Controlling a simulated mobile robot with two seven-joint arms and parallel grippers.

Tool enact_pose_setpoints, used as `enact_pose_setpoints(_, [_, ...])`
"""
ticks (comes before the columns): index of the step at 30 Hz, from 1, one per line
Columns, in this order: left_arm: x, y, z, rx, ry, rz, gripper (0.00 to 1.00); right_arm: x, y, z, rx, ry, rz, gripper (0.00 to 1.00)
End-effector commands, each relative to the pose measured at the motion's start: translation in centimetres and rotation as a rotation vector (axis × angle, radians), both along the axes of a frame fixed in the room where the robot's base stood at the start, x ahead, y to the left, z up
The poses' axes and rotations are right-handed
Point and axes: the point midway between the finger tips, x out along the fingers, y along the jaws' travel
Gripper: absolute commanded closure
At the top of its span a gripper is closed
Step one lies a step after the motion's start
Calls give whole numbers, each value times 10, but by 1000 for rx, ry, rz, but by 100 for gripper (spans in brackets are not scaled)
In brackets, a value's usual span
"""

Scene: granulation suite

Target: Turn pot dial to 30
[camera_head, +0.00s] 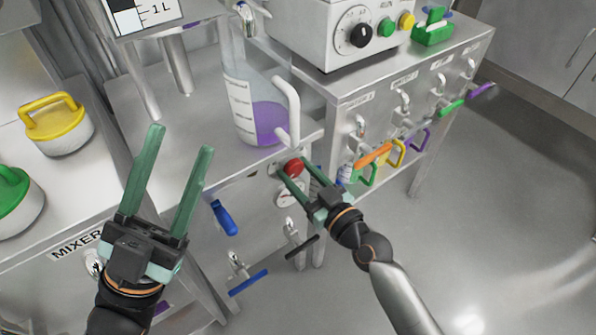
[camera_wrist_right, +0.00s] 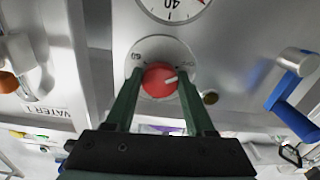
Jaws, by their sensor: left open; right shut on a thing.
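The pot dial is a round red knob (camera_head: 292,168) on the front panel under the beaker. In the right wrist view the red dial (camera_wrist_right: 160,79) sits on a pale scale plate, with a "60" to its left and a smaller, unreadable mark to its right. Its white pointer line points right and slightly up in that view. My right gripper (camera_head: 296,169) has its green fingers on both sides of the dial, shut on it; the fingers (camera_wrist_right: 160,73) also show in the wrist view. My left gripper (camera_head: 181,140) is open and empty, left of the dial.
A round gauge (camera_head: 290,193) is beside the dial. A beaker (camera_head: 236,105) with purple liquid stands above. A blue-handled valve (camera_head: 224,217) is left of the dial. Coloured valve handles, including an orange one (camera_head: 373,155), are on the right. A yellow-handled lid (camera_head: 58,125) stands at left.

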Motion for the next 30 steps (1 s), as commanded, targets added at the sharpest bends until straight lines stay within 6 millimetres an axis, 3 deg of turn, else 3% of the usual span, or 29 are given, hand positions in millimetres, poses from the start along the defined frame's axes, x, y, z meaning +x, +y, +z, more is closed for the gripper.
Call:
enact_pose_setpoints(1, [0, 0, 0, 1, 0, -1, 48, 0, 0, 0, 0, 0, -1, 68])
enact_pose_setpoints(10, [0, 0, 0, 1, 0, -1, 48, 0, -1, 0, 0, 0, -1, 100])
enact_pose_setpoints(20, [0, 0, 2, 2, -2, 1, 48, 0, -1, 0, 36, 27, -1, 100])
enact_pose_setpoints(30, [0, 1, 12, 15, -12, 12, 48, 0, 0, 1, 225, 165, 0, 100])
